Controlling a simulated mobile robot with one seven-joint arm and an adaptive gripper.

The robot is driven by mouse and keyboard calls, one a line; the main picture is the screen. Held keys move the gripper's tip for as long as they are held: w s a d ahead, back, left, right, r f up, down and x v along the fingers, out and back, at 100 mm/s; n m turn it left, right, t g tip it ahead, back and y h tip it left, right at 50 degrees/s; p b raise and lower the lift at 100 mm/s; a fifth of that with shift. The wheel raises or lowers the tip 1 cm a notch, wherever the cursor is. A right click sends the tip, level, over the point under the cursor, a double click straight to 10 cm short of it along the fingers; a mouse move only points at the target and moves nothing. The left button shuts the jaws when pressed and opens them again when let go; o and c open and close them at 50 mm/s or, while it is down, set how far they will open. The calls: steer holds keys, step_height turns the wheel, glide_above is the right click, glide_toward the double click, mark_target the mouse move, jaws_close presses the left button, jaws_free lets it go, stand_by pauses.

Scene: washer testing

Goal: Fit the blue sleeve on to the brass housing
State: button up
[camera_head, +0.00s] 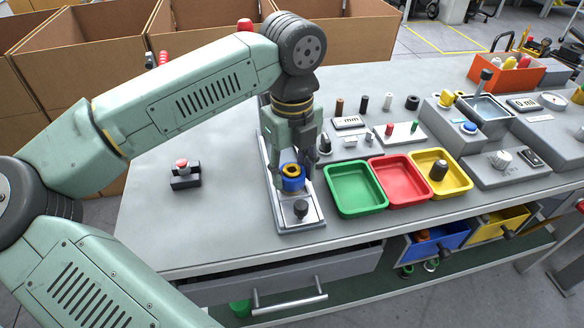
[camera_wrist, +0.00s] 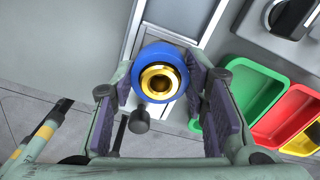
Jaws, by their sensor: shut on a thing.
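The blue sleeve (camera_head: 293,184) is a ring at the fixture plate (camera_head: 306,222), low between the fingers of my gripper (camera_head: 292,176). The brass housing (camera_head: 292,170) shows as a gold ring inside the blue one. In the wrist view the blue sleeve (camera_wrist: 150,57) surrounds the brass housing (camera_wrist: 159,82), which has a dark bore. My gripper (camera_wrist: 160,88) is shut on the blue sleeve, one pad at each side. The lower part of the housing is hidden, so I cannot tell how far down the sleeve sits.
A black knob (camera_head: 300,208) stands on the plate's near end. Green (camera_head: 356,210), red (camera_head: 400,203) and yellow (camera_head: 457,184) trays lie to the right. A red-topped button box (camera_head: 184,178) stands left, with bare bench around it.

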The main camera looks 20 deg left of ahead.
steer(key=o, duration=1.2)
